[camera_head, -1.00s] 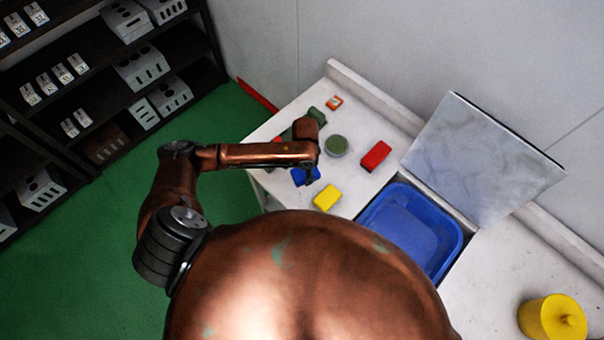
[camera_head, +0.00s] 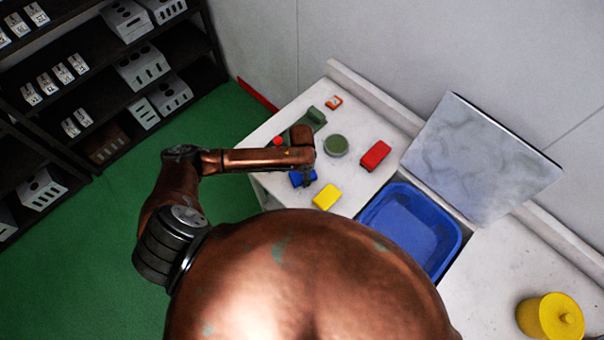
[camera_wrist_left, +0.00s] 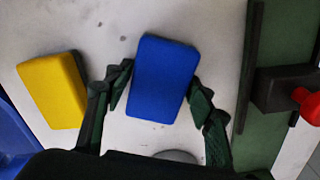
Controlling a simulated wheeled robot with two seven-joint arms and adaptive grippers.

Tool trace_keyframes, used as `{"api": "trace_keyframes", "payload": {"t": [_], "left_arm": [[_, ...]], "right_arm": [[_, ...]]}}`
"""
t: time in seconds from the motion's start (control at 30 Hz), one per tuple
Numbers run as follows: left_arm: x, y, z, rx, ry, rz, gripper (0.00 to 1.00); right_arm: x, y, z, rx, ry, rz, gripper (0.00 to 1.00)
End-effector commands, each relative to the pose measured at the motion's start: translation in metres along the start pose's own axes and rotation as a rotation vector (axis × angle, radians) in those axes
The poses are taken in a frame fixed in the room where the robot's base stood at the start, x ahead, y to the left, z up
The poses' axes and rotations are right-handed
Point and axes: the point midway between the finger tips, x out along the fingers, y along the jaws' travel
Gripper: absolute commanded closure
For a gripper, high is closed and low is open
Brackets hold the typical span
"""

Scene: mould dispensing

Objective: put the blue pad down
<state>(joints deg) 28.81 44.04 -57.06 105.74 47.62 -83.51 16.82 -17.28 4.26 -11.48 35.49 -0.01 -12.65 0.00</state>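The blue pad (camera_head: 297,180) is at the near left part of the white counter, partly hidden by my left gripper (camera_head: 306,180). In the left wrist view the blue pad (camera_wrist_left: 163,78) lies between the two dark fingers of my left gripper (camera_wrist_left: 162,82). The fingertips appear to touch its two long sides, so the gripper looks shut on it. The pad is at or just above the counter; I cannot tell whether it touches. My right gripper is not in view.
A yellow pad (camera_head: 327,197) lies close to the blue one. A red pad (camera_head: 375,155), a green round object (camera_head: 336,145) and a green device (camera_head: 315,117) with a red knob (camera_head: 278,141) are behind. A blue basin (camera_head: 395,215) is to the right.

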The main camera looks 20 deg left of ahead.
Motion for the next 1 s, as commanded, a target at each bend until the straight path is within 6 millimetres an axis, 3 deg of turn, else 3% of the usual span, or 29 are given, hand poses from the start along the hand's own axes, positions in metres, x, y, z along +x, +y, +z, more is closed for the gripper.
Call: {"api": "trace_keyframes", "payload": {"t": [0.17, 0.53, 0.67, 1.0], "left_arm": [[0.000, 0.000, 0.000, 0.000, 0.000, 0.000, 0.36], [-0.007, -0.001, 0.000, 0.000, 0.001, -0.001, 0.36], [-0.026, -0.001, -0.001, 0.001, 0.003, -0.003, 0.36], [-0.095, -0.001, -0.001, 0.001, 0.001, -0.001, 0.36]], "right_arm": [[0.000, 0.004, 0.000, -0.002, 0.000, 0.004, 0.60], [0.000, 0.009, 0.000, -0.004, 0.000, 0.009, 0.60], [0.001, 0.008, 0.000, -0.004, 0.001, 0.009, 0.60], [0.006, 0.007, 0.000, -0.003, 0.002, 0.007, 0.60]]}}
